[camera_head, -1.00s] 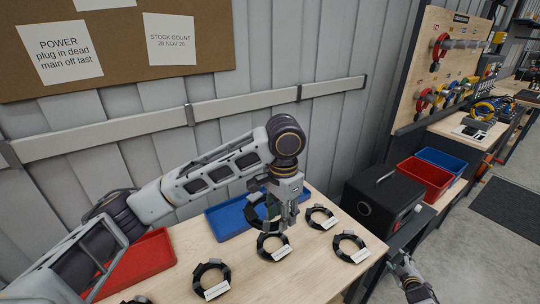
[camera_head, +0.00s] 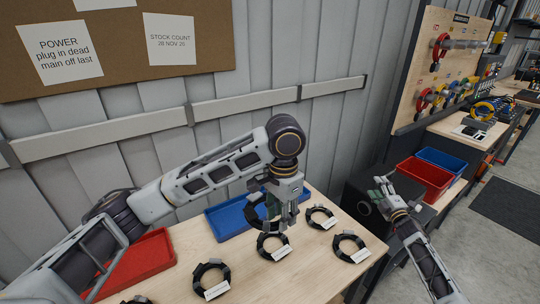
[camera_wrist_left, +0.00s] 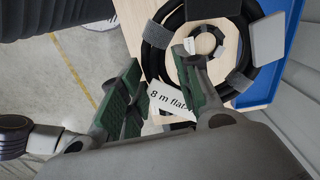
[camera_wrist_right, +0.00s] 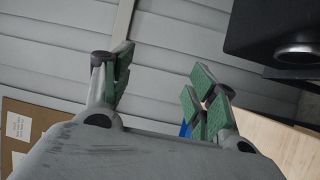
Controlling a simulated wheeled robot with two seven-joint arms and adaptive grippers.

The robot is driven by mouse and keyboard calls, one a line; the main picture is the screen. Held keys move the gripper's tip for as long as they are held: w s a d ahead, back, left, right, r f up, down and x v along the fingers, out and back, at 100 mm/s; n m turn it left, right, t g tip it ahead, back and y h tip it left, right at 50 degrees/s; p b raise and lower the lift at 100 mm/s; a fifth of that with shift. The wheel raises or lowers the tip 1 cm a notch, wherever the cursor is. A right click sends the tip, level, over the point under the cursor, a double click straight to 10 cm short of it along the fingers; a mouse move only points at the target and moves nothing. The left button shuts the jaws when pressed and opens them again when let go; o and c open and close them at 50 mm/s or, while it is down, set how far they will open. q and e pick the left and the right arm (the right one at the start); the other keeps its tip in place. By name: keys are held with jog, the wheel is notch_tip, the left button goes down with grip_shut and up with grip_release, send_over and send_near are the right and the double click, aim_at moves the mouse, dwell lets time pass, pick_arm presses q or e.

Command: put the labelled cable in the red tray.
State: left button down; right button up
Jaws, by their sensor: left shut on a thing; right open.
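My left gripper (camera_head: 283,222) is shut on a black coiled cable (camera_head: 252,211) and holds it above the table, by the front edge of the blue tray. In the left wrist view the held coil (camera_wrist_left: 152,55) looms large, with a white tag (camera_wrist_left: 170,101) reading "8 m flat", the rest hidden. The red tray (camera_head: 152,254) lies at the table's left, partly behind my left arm; no cable shows in its visible part. My right gripper (camera_head: 383,186) is open and empty in front of the black box; its spread fingers show in the right wrist view (camera_wrist_right: 158,85).
Several tagged black coils lie on the table, including ones at the right (camera_head: 350,246), middle (camera_head: 272,247) and front (camera_head: 211,279). The blue tray (camera_head: 228,222) is at the back. A black box (camera_head: 372,222), red bin (camera_head: 425,180) and blue bin (camera_head: 447,162) stand to the right.

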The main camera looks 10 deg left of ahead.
jog(key=s+a+r+n+g+y, duration=0.3)
jog(key=a+r+n+g+y, duration=0.3)
jog(key=a+r+n, duration=0.65)
jog(key=s+a+r+n+g+y, duration=0.25)
jog(key=a+r+n+y, duration=0.55)
jog(key=a, duration=0.8)
notch_tip(320, 180, up, 6)
jog(key=r+n+g+h, duration=0.1)
jog(key=n+g+h, duration=1.1)
jog(key=n+h, duration=0.8)
send_over(260, 196)
jog(key=w+d, duration=0.2)
jog(key=d, duration=0.1)
jog(key=shift+w+a+f+n+t+y, duration=0.1)
jog(key=shift+a+f+n+t+y, duration=0.05)
jog(key=shift+n+y, duration=0.4)
jog(key=shift+w+a+f+n+t+y, duration=0.1)
jog(key=shift+n+y, duration=0.2)
jog(key=shift+y, duration=0.35)
jog(key=shift+f, duration=0.1)
jog(key=shift+x, duration=5.95)
